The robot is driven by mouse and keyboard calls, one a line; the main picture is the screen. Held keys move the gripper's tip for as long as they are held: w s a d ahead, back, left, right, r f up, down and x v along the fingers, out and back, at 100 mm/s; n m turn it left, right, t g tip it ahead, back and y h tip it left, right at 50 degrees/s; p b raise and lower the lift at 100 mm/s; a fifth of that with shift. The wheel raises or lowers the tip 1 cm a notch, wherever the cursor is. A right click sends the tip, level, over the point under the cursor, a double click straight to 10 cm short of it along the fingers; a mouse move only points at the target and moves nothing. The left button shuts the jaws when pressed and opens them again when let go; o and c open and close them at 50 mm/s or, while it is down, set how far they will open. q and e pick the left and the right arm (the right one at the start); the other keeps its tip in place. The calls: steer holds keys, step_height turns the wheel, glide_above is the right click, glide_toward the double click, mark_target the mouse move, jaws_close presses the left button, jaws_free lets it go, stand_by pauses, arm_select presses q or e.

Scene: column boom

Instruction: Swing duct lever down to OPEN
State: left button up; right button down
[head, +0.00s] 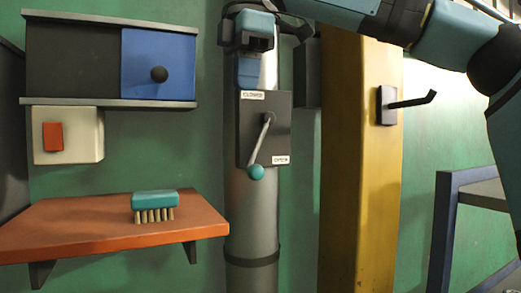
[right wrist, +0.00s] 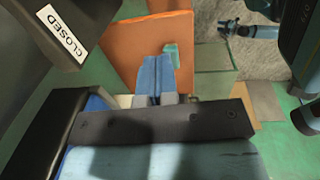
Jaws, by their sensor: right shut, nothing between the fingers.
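A grey vertical duct (head: 251,215) carries a dark plate (head: 250,135). The plate has a white label (head: 252,95) at the top, which reads CLOSED in the right wrist view (right wrist: 62,40), and a label (head: 281,160) at the lower right that appears to read OPEN. The lever (head: 260,140) hangs down from its pivot, tilted slightly left. Its teal knob (head: 256,172) is below the plate's lower edge, left of the lower label. My right gripper (head: 246,78) is above the plate, fingers down, shut and empty, apart from the lever. What seems my left gripper (right wrist: 228,27) shows small.
An orange shelf (head: 75,230) at left holds a teal brush (head: 154,205). Above are a red switch (head: 53,136) and a blue sliding door (head: 158,60). A yellow column (head: 350,170) and a black hook (head: 412,101) are at right. Space before the knob is clear.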

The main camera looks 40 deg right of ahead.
glide_toward(255, 167)
steer(key=a, duration=0.4)
arm_select(q)
steer(key=shift+w+r+p, duration=0.15)
steer(key=shift+w+p, duration=0.05)
steer(key=shift+p, duration=0.55)
arm_select(e)
steer(key=d+f, duration=0.1)
steer(key=f, duration=0.1)
steer(key=w+d+f, duration=0.1)
steer(key=f, duration=0.1)
steer(key=d+f, duration=0.1)
steer(key=f, duration=0.2)
steer(key=shift+w+d, duration=0.15)
steer(key=shift+d+f, duration=0.5)
arm_select(q)
steer(key=shift+s+a, duration=0.15)
steer(key=shift+s, duration=0.15)
arm_select(e)
steer(key=shift+a, duration=0.1)
